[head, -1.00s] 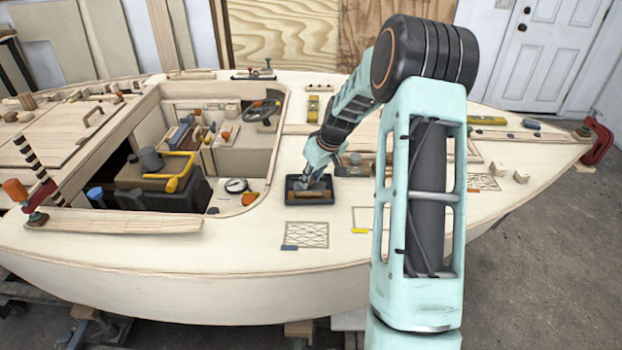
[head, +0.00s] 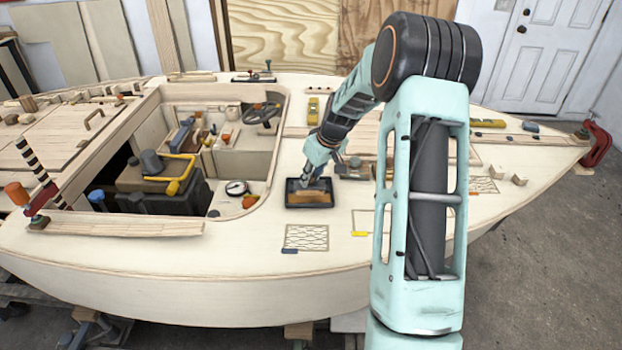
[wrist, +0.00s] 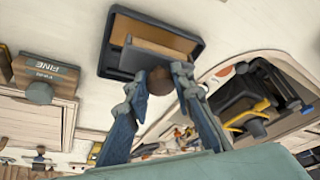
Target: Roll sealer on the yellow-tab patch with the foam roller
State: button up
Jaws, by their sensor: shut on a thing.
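My gripper (head: 319,183) is shut on the foam roller and reaches down over the black tray (head: 308,206), which holds amber sealer. In the wrist view my gripper (wrist: 160,77) has the roller's round brown handle (wrist: 161,82) between its fingertips. The roller's grey head (wrist: 148,59) shows over the tray (wrist: 113,59); whether it touches the sealer I cannot tell. The yellow-tab patch (head: 372,213) is a bare outlined rectangle right of the tray, partly hidden by my arm. Its yellow tab (head: 359,233) lies at the lower left corner.
A cross-hatched patch (head: 306,237) with a blue tab lies below the tray. Another hatched patch (head: 482,186) is right of my arm. A block marked FINE (wrist: 45,76) stands near the tray. The open cockpit (head: 180,150) drops away at left. Deck between tray and yellow tab is clear.

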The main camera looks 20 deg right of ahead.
jog(key=shift+r+p, duration=1.35)
jog(key=shift+r, duration=1.65)
jog(key=shift+s+d+f, duration=0.1)
